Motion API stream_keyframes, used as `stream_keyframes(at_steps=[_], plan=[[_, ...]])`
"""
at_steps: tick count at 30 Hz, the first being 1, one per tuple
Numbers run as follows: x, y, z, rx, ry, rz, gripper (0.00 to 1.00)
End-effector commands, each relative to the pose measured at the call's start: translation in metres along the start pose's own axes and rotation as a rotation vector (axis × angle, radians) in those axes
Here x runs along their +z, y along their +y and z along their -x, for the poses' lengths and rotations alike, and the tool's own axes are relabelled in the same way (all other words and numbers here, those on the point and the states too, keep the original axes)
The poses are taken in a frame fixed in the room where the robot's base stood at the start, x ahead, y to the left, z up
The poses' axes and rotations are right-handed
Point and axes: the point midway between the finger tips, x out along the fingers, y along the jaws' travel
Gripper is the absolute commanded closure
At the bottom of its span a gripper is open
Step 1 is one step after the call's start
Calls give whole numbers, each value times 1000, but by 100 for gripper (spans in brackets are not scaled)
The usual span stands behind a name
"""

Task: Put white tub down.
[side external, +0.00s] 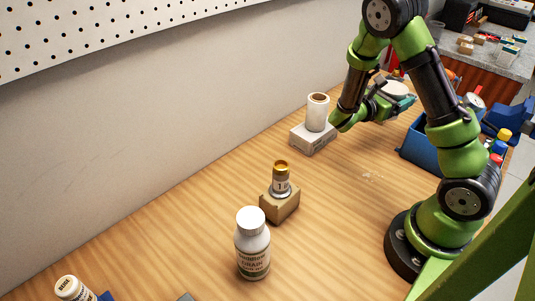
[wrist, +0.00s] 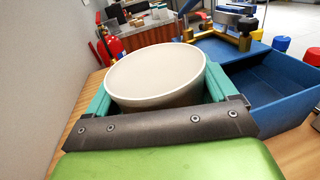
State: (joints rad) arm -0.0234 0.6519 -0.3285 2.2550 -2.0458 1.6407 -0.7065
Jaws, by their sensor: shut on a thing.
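In the side view the tub (side external: 396,88) shows small at the end of my gripper (side external: 385,102), partly hidden by my gripper and arm. The tub's bottom is hidden, and I cannot tell how far it is above the wooden table (side external: 200,215).
A paper roll stands on a white box (side external: 313,138). A brass-topped fitting on a cardboard block (side external: 281,204) and a white bottle (side external: 252,252) stand nearer.

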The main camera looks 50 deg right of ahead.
Motion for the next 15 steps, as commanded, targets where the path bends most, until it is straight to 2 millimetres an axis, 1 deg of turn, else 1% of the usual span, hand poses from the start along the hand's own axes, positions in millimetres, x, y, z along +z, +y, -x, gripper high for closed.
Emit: stream_keyframes(at_steps=[2,6,9,13,15], plan=[[-13,3,-2,11,0,6,43],[-40,2,-3,12,1,5,43],[-53,1,-3,12,2,2,43],[-65,0,-2,10,1,2,43],[-76,0,-3,9,2,2,43]])
